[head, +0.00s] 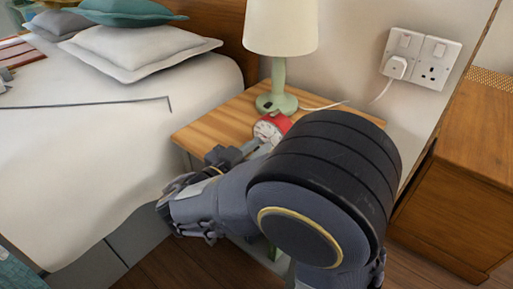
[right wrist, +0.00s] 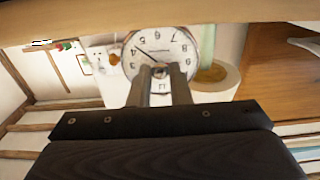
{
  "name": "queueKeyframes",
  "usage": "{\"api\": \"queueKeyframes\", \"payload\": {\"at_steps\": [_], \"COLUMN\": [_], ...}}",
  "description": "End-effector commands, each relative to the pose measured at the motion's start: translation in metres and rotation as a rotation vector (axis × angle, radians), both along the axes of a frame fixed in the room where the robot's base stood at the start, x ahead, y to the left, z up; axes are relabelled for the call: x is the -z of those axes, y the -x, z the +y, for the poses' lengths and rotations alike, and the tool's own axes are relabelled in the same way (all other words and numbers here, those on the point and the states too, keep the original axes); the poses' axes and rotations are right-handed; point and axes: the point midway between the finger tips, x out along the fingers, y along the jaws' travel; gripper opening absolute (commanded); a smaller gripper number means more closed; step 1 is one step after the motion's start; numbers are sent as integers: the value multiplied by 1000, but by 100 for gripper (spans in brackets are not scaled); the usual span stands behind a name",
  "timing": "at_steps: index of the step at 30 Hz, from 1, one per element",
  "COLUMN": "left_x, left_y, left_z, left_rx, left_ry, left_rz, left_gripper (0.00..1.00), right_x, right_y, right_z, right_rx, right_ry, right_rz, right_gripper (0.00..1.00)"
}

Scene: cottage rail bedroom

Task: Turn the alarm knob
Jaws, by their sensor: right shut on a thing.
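A red alarm clock (head: 270,128) with a white face stands on the wooden bedside table (head: 203,128), in front of the lamp. In the right wrist view the clock face (right wrist: 178,47) appears upside down and close. My right gripper (head: 258,146) reaches to the clock's face. Its two fingers (right wrist: 160,74) are shut on the small alarm knob (right wrist: 159,69) at the face. The fingers hide most of the knob and the face's lower part in the wrist view. My left gripper is not in view.
A lamp with a pale green base (head: 277,90) and cream shade (head: 281,27) stands just behind the clock. A white bed (head: 95,150) is at left. A wall socket (head: 418,58) and a wooden cabinet (head: 470,190) are at right.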

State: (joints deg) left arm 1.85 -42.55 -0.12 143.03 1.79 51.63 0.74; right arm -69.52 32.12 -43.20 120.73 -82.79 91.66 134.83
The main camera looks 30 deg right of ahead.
Motion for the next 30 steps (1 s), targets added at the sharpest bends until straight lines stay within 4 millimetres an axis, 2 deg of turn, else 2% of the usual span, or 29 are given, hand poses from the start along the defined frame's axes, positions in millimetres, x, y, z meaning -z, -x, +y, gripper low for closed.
{"api": "queueKeyframes", "payload": {"at_steps": [1,6,14,17,27,30], "left_x": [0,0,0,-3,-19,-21], "left_y": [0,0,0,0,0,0], "left_z": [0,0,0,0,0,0], "left_rx": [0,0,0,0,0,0], "left_ry": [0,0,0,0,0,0], "left_rz": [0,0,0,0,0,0], "left_gripper": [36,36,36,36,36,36], "right_x": [0,0,0,-1,-2,-1], "right_y": [0,0,0,2,23,27], "right_z": [0,0,1,7,58,67], "right_rx": [0,0,0,-1,-3,-2], "right_ry": [-1,-1,0,1,2,2], "right_rz": [1,1,1,1,0,1], "right_gripper": [19,39,39,39,39,39]}}
